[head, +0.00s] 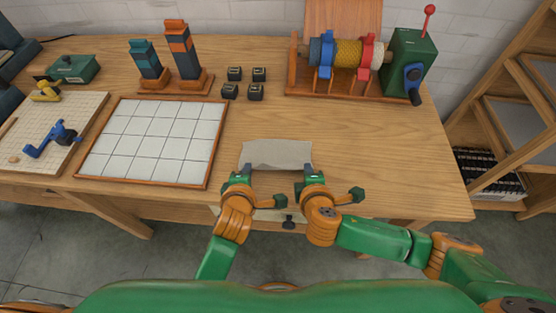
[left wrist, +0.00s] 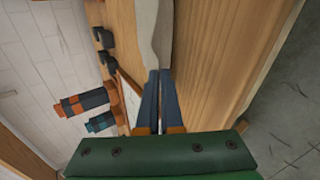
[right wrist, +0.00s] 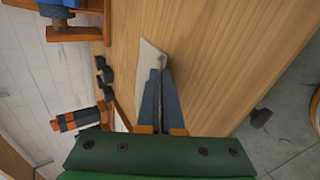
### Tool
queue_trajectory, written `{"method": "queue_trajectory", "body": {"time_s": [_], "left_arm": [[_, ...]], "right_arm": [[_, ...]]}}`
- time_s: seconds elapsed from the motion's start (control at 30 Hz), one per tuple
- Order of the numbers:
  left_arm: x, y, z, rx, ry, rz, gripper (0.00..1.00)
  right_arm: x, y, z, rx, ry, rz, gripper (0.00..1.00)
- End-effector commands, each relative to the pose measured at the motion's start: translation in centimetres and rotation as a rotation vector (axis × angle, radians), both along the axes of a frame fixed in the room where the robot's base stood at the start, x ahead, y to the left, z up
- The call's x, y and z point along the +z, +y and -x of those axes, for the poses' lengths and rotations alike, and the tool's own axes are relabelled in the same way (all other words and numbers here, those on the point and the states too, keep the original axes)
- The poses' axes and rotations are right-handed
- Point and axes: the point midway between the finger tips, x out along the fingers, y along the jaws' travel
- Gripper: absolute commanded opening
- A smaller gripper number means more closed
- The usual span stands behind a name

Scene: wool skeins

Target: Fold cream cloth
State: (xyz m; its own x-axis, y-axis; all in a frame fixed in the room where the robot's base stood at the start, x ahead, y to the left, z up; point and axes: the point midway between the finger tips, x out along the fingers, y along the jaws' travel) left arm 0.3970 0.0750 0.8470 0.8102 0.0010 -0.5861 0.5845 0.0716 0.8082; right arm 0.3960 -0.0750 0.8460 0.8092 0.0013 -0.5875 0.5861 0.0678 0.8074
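The cream cloth (head: 277,153) lies near the front edge of the wooden table in the head view, a small pale rectangle. My left gripper (head: 242,170) is at its near left corner and my right gripper (head: 311,170) at its near right corner. In the left wrist view the fingers (left wrist: 159,72) are together with the cloth (left wrist: 148,25) right at their tips. In the right wrist view the fingers (right wrist: 160,72) are also together at the cloth (right wrist: 151,56). Both look shut on its near edge. The pinched cloth itself is largely hidden.
A white gridded board (head: 155,140) with a wooden rim lies to the left. Several small black blocks (head: 234,73) sit behind the cloth. A winder with wool skeins (head: 348,54) and a green crank box (head: 409,62) stands at the back right. The table right of the cloth is clear.

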Motion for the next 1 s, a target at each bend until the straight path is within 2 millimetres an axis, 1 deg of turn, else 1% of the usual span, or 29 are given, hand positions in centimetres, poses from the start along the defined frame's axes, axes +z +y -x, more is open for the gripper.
{"method": "queue_trajectory", "body": {"time_s": [0.27, 0.3, 0.37, 0.4, 0.47, 0.5, 0.73, 0.8, 0.87, 0.97, 1.0], "left_arm": [[-0.1, 0.0, 0.0, 0.0, -0.014, 0.001, 0.0], [-0.1, 0.0, 0.0, 0.0, -0.014, 0.001, 0.11], [-0.1, 0.0, 0.0, 0.0, -0.013, 0.001, 0.27], [-0.1, 0.0, 0.0, 0.0, -0.013, 0.001, 0.38], [-0.1, 0.0, 0.0, 0.0, -0.013, 0.001, 0.54], [-0.1, 0.0, 0.0, 0.0, -0.013, 0.001, 0.55], [-0.1, 0.0, 0.0, 0.0, -0.012, 0.001, 0.55], [0.2, 0.0, 0.1, -0.001, -0.012, 0.003, 0.55], [1.1, -0.1, 0.5, 0.002, -0.012, 0.006, 0.55], [3.2, 0.0, 1.4, 0.004, -0.013, 0.009, 0.55], [3.9, -0.1, 2.0, 0.001, -0.012, 0.007, 0.55]], "right_arm": [[0.0, 0.0, 0.0, 0.0, -0.015, 0.002, 0.0], [0.0, 0.0, 0.0, 0.0, -0.015, 0.002, 0.11], [0.0, 0.0, 0.0, 0.0, -0.015, 0.002, 0.27], [0.0, 0.0, 0.0, 0.0, -0.015, 0.002, 0.38], [0.0, 0.0, 0.0, 0.0, -0.015, 0.002, 0.54], [0.0, 0.0, 0.0, 0.0, -0.015, 0.002, 0.55], [-0.1, 0.0, 0.0, 0.001, -0.014, 0.003, 0.55], [0.2, 0.0, 0.1, 0.001, -0.014, 0.001, 0.55], [1.1, 0.0, 0.5, 0.002, -0.015, -0.001, 0.55], [3.3, 0.1, 1.4, 0.002, -0.015, -0.003, 0.55], [4.0, 0.1, 2.0, 0.003, -0.015, -0.004, 0.55]]}}
